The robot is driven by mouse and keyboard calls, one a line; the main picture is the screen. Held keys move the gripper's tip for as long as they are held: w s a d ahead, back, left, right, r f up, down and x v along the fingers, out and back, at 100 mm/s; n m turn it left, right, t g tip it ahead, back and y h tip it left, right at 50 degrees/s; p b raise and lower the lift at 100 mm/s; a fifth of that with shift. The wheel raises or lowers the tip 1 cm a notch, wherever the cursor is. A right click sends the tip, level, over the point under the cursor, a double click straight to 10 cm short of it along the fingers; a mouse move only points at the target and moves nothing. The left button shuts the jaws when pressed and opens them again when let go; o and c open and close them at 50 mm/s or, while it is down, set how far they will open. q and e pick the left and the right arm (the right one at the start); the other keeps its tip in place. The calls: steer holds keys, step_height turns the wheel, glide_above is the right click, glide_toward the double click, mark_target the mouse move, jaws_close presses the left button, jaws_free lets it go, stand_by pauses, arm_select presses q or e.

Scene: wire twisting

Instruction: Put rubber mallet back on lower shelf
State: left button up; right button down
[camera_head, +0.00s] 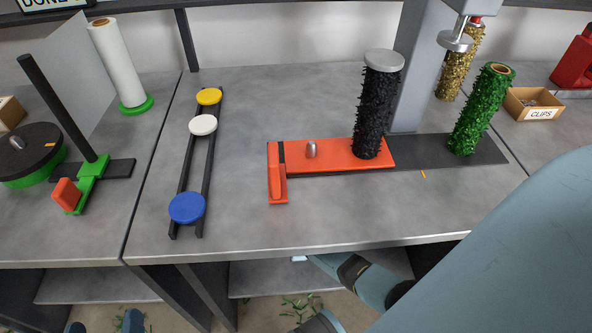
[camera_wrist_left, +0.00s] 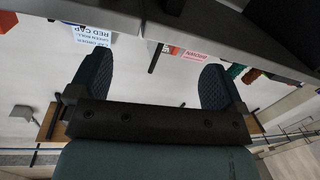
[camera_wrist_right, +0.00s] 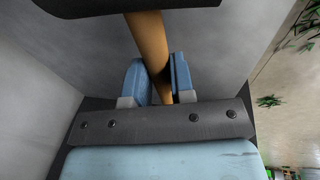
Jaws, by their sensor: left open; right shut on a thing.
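The rubber mallet shows in the right wrist view, with a tan handle (camera_wrist_right: 148,42) and a dark head (camera_wrist_right: 125,7) at the top edge of the picture. My right gripper (camera_wrist_right: 160,78) is shut on the handle. In the head view my right arm reaches under the table's front edge, and the mallet is hidden there. The grey lower shelf (camera_head: 250,279) shows in part below the tabletop. Grey panels flank the mallet; I cannot tell whether it touches the shelf. My left gripper (camera_wrist_left: 155,85) is open and empty, low at the bottom left of the head view (camera_head: 104,325).
The tabletop (camera_head: 330,225) above holds an orange fixture (camera_head: 330,155) with a black bristly roll (camera_head: 377,110), a green roll (camera_head: 482,108) and a rack with coloured caps (camera_head: 203,125). Table legs (camera_head: 205,290) stand left of my right arm. Green scraps (camera_head: 298,307) lie on the floor.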

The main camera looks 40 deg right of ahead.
steer(key=x, duration=0.1)
steer(key=b+x, duration=0.2)
steer(key=x, duration=0.1)
steer(key=shift+s+f, duration=0.1)
steer(key=shift+s, duration=0.25)
steer(key=c, duration=1)
jaws_free()
steer(key=shift+f, duration=0.15)
arm_select(q)
steer(key=r, duration=0.1)
steer(key=d+r+t+h, duration=0.1)
steer(key=r, duration=0.1)
steer(key=r+t+h, duration=0.1)
steer(key=shift+d+r, duration=0.25)
arm_select(e)
steer(key=shift+s+r, duration=0.15)
steer(key=shift+r, duration=0.35)
arm_select(q)
steer(key=s+a+f+g+y+p, duration=0.1)
steer(key=a+f+g+y+p, duration=0.1)
steer(key=f, duration=0.3)
steer(key=s+a+f+g+y+p, duration=0.1)
steer(key=a+f+g+y+p, duration=0.1)
steer(key=f, duration=0.4)
steer(key=shift+s+a+f+g+y+p, duration=0.25)
steer(key=shift+a+g+p, duration=0.2)
steer(key=shift+g+p, duration=0.55)
arm_select(e)
steer(key=v, duration=1.1)
steer(key=shift+r, duration=0.1)
